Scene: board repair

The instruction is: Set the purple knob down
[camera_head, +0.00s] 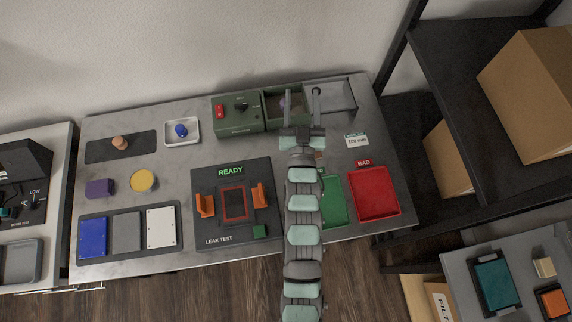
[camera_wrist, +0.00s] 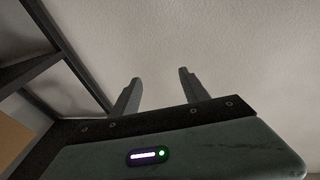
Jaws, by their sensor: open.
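A small purple piece (camera_head: 284,103) shows in the open compartment of the dark green box (camera_head: 237,126) at the back. It may be the purple knob, but it is partly hidden and too small to be sure. My gripper (camera_wrist: 160,77) is open in the wrist view, with nothing between its fingers and the plain wall beyond them. In the head view my arm reaches over the table's right half, and its end is beside the green box's compartment. Whether the fingers touch anything there cannot be told.
A blue knob (camera_head: 181,130) sits in a white dish. A purple block (camera_head: 99,188) and a yellow disc (camera_head: 143,181) stand at left. The leak-test plate (camera_head: 211,229) is central. A red tray (camera_head: 374,194) and partly covered green tray (camera_head: 334,200) lie at right.

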